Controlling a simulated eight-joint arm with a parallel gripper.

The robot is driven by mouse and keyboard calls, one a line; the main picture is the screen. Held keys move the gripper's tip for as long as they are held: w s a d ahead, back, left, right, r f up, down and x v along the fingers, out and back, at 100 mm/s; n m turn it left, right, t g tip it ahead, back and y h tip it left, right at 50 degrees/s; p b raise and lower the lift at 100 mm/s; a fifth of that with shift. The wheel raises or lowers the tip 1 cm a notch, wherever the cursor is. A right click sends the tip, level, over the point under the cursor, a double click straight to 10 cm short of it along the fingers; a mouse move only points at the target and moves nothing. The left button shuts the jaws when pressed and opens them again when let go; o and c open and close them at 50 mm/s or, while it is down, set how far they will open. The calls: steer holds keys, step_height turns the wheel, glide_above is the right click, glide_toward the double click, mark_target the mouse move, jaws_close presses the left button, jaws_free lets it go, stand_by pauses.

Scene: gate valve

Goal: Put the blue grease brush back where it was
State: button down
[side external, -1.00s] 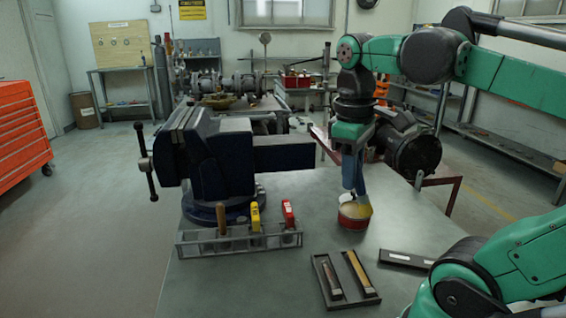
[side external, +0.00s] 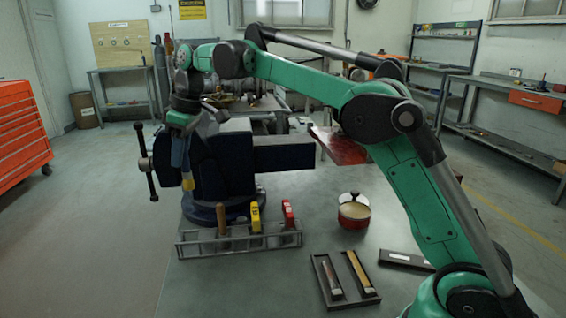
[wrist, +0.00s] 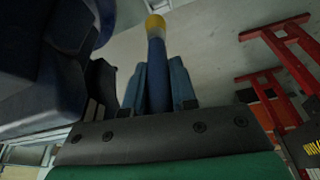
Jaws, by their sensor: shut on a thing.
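The blue grease brush (side external: 187,176) hangs bristles-down from my gripper (side external: 184,150) in the side view, in front of the left part of the dark blue vise. In the wrist view my gripper (wrist: 160,85) is shut on the blue handle of the brush (wrist: 156,50), whose yellow tip points away from the palm. A wire rack (side external: 240,240) stands on the table in front of the vise, below and to the right of the brush. It holds a brown-handled tool (side external: 221,218), a yellow-handled tool (side external: 255,217) and a red-handled tool (side external: 289,214); its left end looks empty.
The vise (side external: 225,165) stands close behind the gripper. A black tray (side external: 325,290) with two bar-like items and a labelled dark plate (side external: 405,260) lie at the front right.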

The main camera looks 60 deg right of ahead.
steer(key=shift+s+d+f+x, duration=0.1)
steer(key=shift+s+d+x, duration=0.2)
steer(key=shift+x, duration=2.2)
steer(key=shift+s+d+f+x, duration=0.15)
steer(key=shift+s+x, duration=0.25)
steer(key=shift+x, duration=2.1)
steer(key=shift+s+d+f+x, duration=0.1)
steer(key=shift+s+d+x, duration=0.2)
steer(key=shift+x, duration=2.2)
steer(key=shift+s+a, duration=0.1)
steer(key=shift+f, duration=0.15)
steer(key=c, duration=0.7)
jaws_free()
